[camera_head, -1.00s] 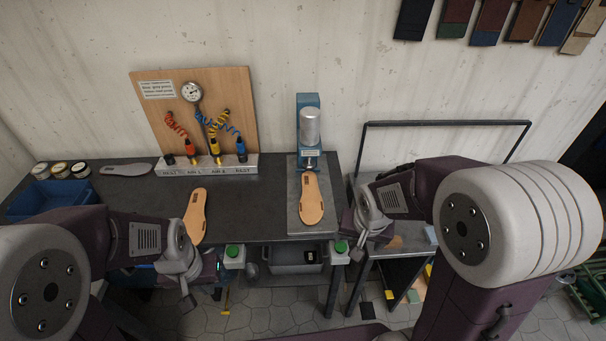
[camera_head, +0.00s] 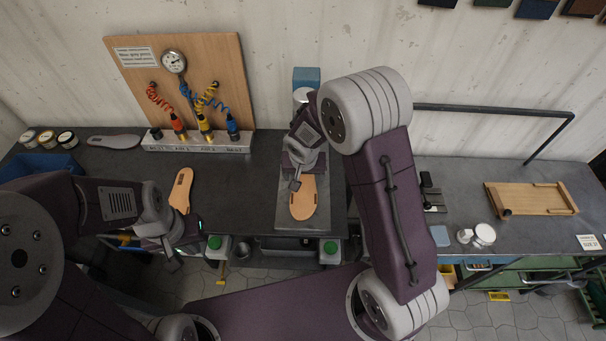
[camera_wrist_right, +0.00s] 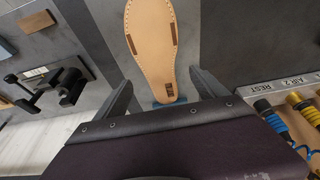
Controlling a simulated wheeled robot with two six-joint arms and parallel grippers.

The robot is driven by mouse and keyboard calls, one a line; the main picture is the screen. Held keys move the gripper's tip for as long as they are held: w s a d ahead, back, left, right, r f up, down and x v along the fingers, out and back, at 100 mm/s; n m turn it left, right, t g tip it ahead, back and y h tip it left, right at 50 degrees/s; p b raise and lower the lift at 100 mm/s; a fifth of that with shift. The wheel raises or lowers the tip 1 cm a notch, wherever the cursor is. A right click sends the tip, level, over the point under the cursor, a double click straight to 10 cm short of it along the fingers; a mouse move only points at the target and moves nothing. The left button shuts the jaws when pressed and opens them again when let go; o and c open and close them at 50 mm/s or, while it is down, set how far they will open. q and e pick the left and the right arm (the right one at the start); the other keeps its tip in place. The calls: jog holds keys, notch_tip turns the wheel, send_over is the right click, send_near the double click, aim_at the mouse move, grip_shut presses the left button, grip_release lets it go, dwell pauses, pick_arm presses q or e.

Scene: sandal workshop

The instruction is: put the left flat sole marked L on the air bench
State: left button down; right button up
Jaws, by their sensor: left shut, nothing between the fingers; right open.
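A tan flat sole (camera_head: 303,200) lies on the grey plate (camera_head: 284,213) under the blue press, on the dark air bench (camera_head: 248,190). In the right wrist view this sole (camera_wrist_right: 150,40) has dark slots and a small dark mark near its end, too small to read. My right gripper (camera_head: 296,184) is above it, open, with the fingers (camera_wrist_right: 162,80) on either side of the sole's end. A second tan sole (camera_head: 181,190) lies on the bench to the left; no mark is readable. My left gripper (camera_head: 172,263) is shut and empty, below the bench's front edge.
A hose block (camera_head: 196,143) with coiled hoses stands at the back. A grey sole (camera_head: 113,141) and blue bin (camera_head: 40,165) are at the left. Green buttons (camera_head: 331,247) sit at the front edge. A second table (camera_head: 460,200) with a wooden tray (camera_head: 530,198) is at right.

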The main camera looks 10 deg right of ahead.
aim_at(304, 184)
jog(key=b+x, duration=0.2)
jog(key=x, duration=0.2)
jog(key=shift+f, duration=0.4)
jog(key=shift+f+b, duration=0.3)
jog(key=shift+b, duration=0.3)
jog(key=shift+w+d+f+b, duration=0.2)
jog(key=shift+w+f+b, duration=0.3)
jog(key=shift+f, duration=0.15)
jog(key=shift+s, duration=0.1)
jog(key=shift+a+r, duration=0.1)
jog(key=c, duration=1.2)
jog(key=shift+s+a+r, duration=0.25)
jog(key=shift+s+r, duration=0.7)
jog(key=shift+r, duration=0.15)
jog(key=shift+c, duration=0.2)
jog(key=shift+d, duration=0.1)
